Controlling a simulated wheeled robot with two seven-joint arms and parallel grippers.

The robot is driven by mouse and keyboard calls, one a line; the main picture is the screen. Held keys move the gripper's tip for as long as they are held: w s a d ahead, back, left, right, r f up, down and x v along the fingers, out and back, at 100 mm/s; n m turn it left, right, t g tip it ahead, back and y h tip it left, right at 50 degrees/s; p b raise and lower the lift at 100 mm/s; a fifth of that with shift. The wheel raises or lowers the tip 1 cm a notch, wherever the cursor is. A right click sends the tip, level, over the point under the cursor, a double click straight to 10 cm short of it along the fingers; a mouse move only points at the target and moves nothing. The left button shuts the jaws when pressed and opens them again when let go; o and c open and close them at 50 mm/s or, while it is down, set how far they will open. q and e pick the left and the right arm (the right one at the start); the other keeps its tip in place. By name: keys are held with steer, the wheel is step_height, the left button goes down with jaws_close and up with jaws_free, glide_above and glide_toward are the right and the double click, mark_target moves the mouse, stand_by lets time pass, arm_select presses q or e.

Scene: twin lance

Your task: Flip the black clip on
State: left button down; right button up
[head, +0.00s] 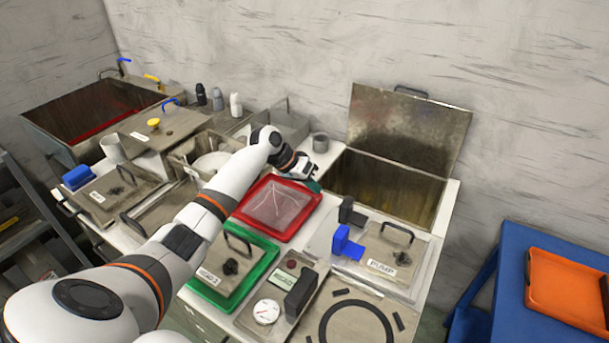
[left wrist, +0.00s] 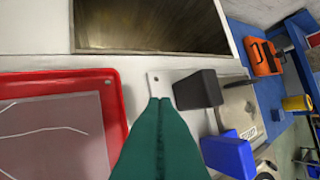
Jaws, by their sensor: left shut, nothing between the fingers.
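A black clip (head: 346,209) stands upright at the back left edge of the lid labelled PUMP (head: 383,265), by the open tank. A blue clip (head: 345,243) sits in front of it. In the left wrist view the black clip (left wrist: 198,89) is just right of my fingertips and the blue clip (left wrist: 228,155) is lower right. My left gripper (head: 315,184) is beside the red tray, left of the black clip and apart from it. Its teal fingers (left wrist: 159,100) are shut with nothing between them. My right gripper is not in view.
An open tank (head: 385,185) with its lid (head: 407,125) raised lies behind the clips. A red tray (head: 285,235) is left, under my arm. A panel with a gauge (head: 266,312) and another black block (head: 300,295) is in front. A blue table (head: 530,310) stands at right.

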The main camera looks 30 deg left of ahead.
arm_select(q)
steer(key=x, duration=0.3)
steer(key=shift+w+d+r+p, duration=0.1)
steer(key=shift+d+p, duration=0.2)
steer(key=shift+d, duration=0.05)
steer(key=shift+d+p, duration=0.5)
steer(key=shift+d, duration=1.15)
